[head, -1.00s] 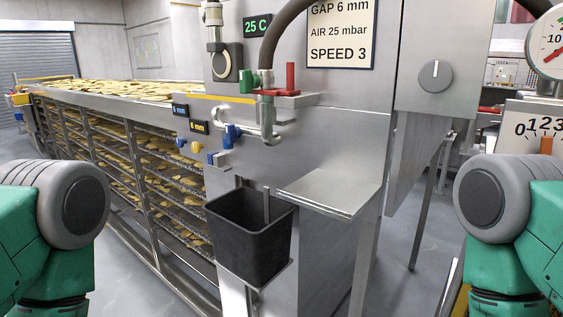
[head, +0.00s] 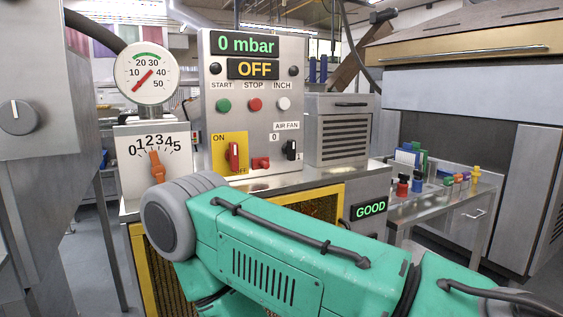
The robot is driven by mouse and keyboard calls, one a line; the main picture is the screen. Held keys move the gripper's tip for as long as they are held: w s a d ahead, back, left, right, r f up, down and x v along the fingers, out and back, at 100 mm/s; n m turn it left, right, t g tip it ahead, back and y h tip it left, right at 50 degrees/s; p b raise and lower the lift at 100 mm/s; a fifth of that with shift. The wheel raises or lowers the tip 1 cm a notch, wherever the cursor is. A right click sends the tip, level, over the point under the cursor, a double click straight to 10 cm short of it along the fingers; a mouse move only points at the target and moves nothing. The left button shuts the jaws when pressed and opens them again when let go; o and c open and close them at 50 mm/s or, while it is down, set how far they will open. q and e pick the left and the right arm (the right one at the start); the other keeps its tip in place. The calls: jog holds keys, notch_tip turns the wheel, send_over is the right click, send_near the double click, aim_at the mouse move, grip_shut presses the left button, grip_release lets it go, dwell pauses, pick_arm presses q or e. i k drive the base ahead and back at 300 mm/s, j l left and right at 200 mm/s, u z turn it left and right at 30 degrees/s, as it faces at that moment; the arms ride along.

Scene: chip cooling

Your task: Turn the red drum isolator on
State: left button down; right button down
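The red isolator handle (head: 233,157) sits on a yellow plate (head: 217,160) low on the left of the grey control panel (head: 293,128). The plate reads ON at its upper left and OFF at its lower right. The handle stands about upright; I cannot tell for certain which mark it points to. The panel's displays (head: 253,69) read 0 mbar and OFF. My green arm lies across the lower foreground, in front of and below the panel. Neither gripper shows in this view.
Green, red and white buttons, a small red part (head: 260,163) and a black AIR FAN switch (head: 290,150) share the panel. A pressure gauge (head: 147,73) and an orange-pointer dial (head: 156,165) stand left. A side table (head: 455,196) with small coloured items is right.

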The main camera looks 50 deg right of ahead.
aim_at(231, 154)
jog(key=k+z, duration=0.1)
jog(key=z, duration=1.3)
jog(key=i+l, duration=0.05)
